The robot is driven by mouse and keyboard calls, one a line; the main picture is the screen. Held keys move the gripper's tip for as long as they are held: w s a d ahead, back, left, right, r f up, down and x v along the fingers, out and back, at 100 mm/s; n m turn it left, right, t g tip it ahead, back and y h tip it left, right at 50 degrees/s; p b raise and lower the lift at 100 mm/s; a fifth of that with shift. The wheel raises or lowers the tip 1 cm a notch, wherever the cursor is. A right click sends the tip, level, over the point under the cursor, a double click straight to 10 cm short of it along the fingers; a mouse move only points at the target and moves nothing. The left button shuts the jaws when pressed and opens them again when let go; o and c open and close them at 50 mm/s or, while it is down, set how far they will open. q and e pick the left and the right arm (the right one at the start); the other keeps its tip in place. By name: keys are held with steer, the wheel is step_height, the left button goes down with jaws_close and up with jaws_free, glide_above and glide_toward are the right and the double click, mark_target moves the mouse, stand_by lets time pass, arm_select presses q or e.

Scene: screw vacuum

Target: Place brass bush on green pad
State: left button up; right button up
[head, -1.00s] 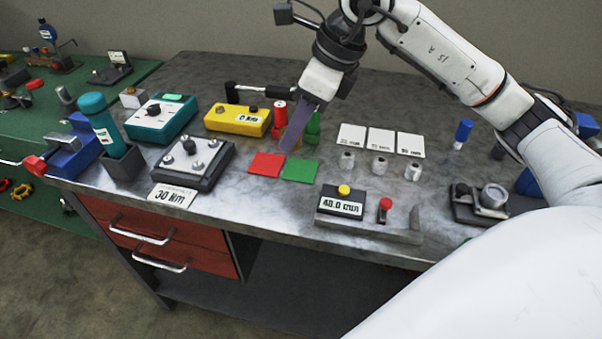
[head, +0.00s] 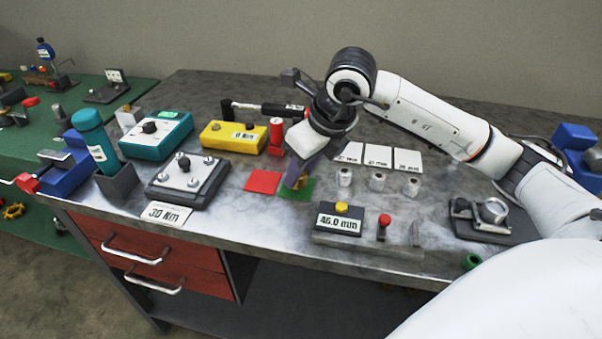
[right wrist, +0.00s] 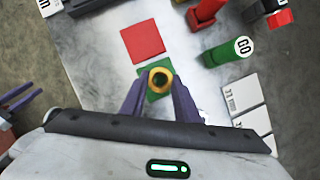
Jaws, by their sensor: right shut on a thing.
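The brass bush (right wrist: 160,77) is a short gold ring, held between the purple fingers of my right gripper (right wrist: 159,84). My right gripper (head: 296,178) is shut on it over the green pad (head: 308,190). In the head view the bush (head: 301,183) is mostly covered by the fingers. In the right wrist view it stands upright in front of the green pad (right wrist: 143,72), whose edges show around it. I cannot tell whether the bush touches the pad. My left gripper (right wrist: 18,98) shows at the left edge of the right wrist view, over the floor, its fingers apart and empty.
A red pad (head: 263,182) lies just left of the green pad. A red cylinder (head: 277,135) and a green GO cylinder (right wrist: 228,51) stand behind. Several metal bushes (head: 344,177) stand to the right, before white cards.

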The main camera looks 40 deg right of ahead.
steer(key=shift+f, duration=0.45)
steer(key=o, duration=1.2)
steer(key=shift+f, duration=0.1)
steer(key=v, duration=1.2)
steer(key=shift+p, duration=0.3)
